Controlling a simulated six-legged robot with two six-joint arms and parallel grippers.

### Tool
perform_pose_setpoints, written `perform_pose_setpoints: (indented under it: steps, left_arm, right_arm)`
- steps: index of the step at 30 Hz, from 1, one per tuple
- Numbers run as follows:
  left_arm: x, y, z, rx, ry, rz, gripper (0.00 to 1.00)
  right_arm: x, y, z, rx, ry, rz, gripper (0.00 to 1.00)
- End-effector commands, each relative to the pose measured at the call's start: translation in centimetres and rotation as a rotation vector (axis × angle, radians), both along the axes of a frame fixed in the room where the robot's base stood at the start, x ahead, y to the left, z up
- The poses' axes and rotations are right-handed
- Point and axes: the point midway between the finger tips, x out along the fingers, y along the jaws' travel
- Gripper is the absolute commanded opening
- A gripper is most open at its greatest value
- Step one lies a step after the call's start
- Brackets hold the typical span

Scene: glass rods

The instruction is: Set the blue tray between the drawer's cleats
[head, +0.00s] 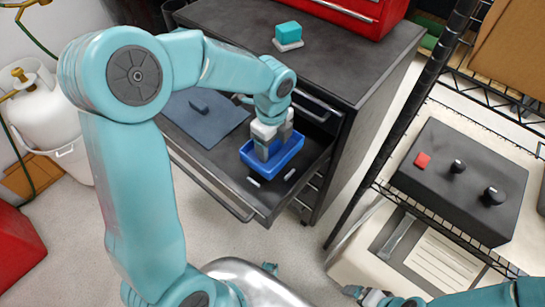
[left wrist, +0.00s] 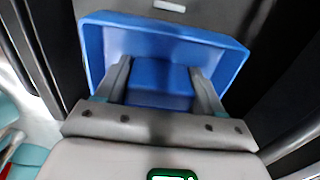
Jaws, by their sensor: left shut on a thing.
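The blue tray (head: 289,158) is at the right part of the open dark drawer (head: 188,138). My left gripper (head: 266,150) reaches down into the tray and is shut on it. In the left wrist view, the fingers (left wrist: 158,84) of that gripper grip a raised blue part inside the tray (left wrist: 91,45). Small pale cleats, one at the left (head: 253,182) and one at the right (head: 289,174), lie on the drawer floor in front of the tray. One pale cleat (left wrist: 170,6) shows beyond the tray in the left wrist view. I cannot tell whether the tray touches the floor. My right gripper (head: 366,296) is at the bottom edge.
A teal block (head: 288,31) sits on the dark cabinet top (head: 235,20). A wire rack (head: 378,170) with a dark control box (head: 460,175) stands to the right.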

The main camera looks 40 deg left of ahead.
Motion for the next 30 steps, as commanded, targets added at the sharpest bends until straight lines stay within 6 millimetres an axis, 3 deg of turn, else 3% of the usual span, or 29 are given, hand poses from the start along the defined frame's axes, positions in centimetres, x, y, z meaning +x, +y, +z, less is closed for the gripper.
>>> perform_pose_setpoints:
  steps: [5,12,24,25,27,30]
  left_arm:
    - [0.0,0.0,-1.4,0.001,0.0,-0.001,0.25]
    - [0.0,-0.1,-5.0,0.0,0.002,-0.001,0.25]
    - [0.0,-0.1,-5.6,0.0,-0.001,0.0,0.25]
    - [0.0,-0.1,-5.5,0.0,-0.001,0.0,0.78]
    - [0.0,-0.1,-5.5,0.0,-0.001,0.0,0.93]
    - [0.0,-0.1,-5.5,0.0,-0.001,0.0,0.93]
  right_arm:
    - [0.0,0.0,-0.3,0.0,0.0,0.0,0.93]
    - [0.0,0.0,-1.1,0.0,0.0,0.0,0.93]
    - [0.0,0.0,-1.3,0.0,0.0,0.0,0.93]
    - [0.0,0.0,-1.2,0.0,0.0,0.0,0.93]
    - [0.0,0.0,-1.2,0.0,0.0,0.0,0.93]
    - [0.0,0.0,-1.2,0.0,0.0,0.0,0.93]
